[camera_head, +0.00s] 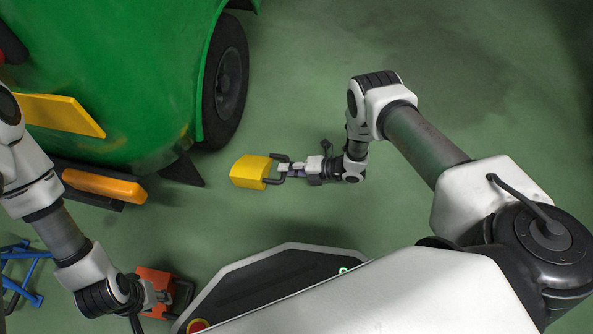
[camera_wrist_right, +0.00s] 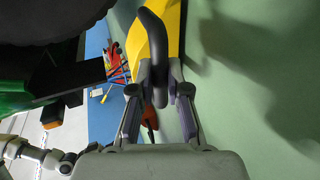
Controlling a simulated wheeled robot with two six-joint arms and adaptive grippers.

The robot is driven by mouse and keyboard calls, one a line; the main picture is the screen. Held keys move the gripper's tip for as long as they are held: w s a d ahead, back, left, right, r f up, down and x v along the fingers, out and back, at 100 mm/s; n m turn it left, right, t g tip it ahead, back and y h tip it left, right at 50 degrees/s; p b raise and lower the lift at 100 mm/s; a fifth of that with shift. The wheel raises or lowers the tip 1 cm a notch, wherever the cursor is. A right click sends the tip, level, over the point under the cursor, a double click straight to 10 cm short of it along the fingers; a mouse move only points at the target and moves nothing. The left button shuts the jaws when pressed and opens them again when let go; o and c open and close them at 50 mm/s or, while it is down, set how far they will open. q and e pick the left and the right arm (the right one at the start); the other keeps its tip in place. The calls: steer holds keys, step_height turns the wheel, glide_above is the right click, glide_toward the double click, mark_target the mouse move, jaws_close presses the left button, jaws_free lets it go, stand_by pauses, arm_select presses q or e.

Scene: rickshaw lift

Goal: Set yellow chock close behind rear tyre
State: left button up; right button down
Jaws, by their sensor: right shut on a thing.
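The yellow chock (camera_head: 248,172) has a dark loop handle, and my right gripper (camera_head: 283,170) is shut on that handle. In the right wrist view the handle (camera_wrist_right: 153,45) runs between the two fingers, with yellow chock body (camera_wrist_right: 172,28) beyond. The black rear tyre (camera_head: 226,82) is under the green rickshaw body, above and slightly left of the chock in the head view. Bare floor separates them. I cannot tell whether the chock touches the floor. My left gripper (camera_head: 166,297) is at an orange-red chock (camera_head: 155,282) with a dark handle; its finger state is unclear.
The green rickshaw (camera_head: 110,60) fills the upper left, with a yellow panel (camera_head: 60,115) and an orange lamp-like bar (camera_head: 104,186). A dark flap (camera_head: 183,170) hangs near the tyre. Blue stand legs (camera_head: 22,275) are at lower left. Floor right of the tyre is clear.

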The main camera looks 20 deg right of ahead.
mark_target(283, 157)
steer(key=b+x, duration=0.1)
steer(key=x, duration=0.2)
steer(key=r+b+x, duration=0.1)
steer(key=x, duration=0.1)
steer(key=r+b+x, duration=0.1)
steer(key=x, duration=0.2)
steer(key=shift+x, duration=0.75)
steer(key=shift+w+a+r+b, duration=0.1)
steer(key=shift+w+a+b, duration=0.25)
steer(key=shift+a, duration=0.35)
steer(key=shift+w+d+b, duration=0.55)
steer(key=shift+w+b, duration=0.1)
steer(key=shift+w, duration=0.15)
steer(key=shift+w+d+b, duration=0.55)
steer(key=shift+w+b, duration=0.05)
steer(key=shift+w, duration=0.2)
steer(key=c, duration=1)
jaws_free()
steer(key=shift+o, duration=0.2)
steer(key=shift+d, duration=0.1)
steer(key=shift+p+v, duration=0.85)
steer(key=shift+v, duration=0.1)
steer(key=shift+p+v, duration=1.95)
steer(key=shift+v, duration=0.95)
steer(key=shift+s+d+r, duration=0.1)
steer(key=shift+s+d, duration=0.05)
steer(key=shift+d, duration=0.1)
